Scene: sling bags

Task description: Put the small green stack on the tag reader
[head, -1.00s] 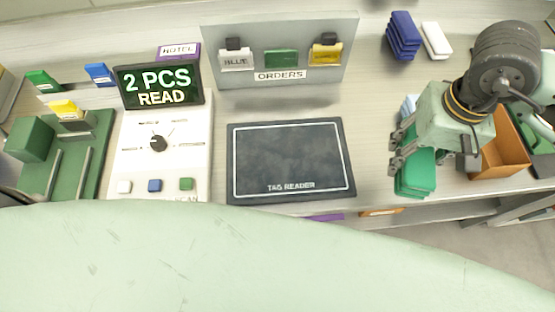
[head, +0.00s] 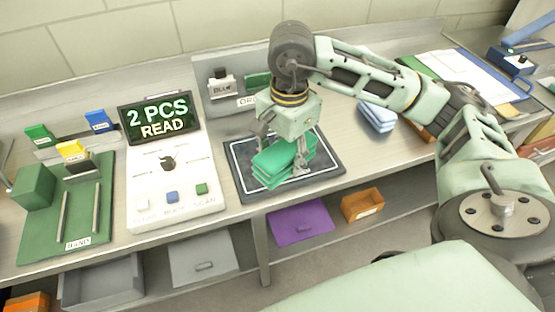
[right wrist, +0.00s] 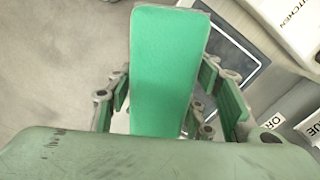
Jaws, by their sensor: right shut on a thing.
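The small green stack (head: 275,163) is a pile of folded green pieces, held at the tag reader. My right gripper (head: 290,158) is shut on it from above. In the right wrist view the green stack (right wrist: 165,70) fills the space between the fingers. The tag reader (head: 240,178) is a dark flat pad with a pale outline, partly hidden by the stack and gripper. The stack is over the pad; I cannot tell whether it touches it. My left gripper is not in view.
A white console (head: 150,205) with a display (head: 160,117) reading "2 PCS READ" stands left of the reader. The orders board (head: 215,105) is behind. A light blue stack (head: 377,116) lies to the right.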

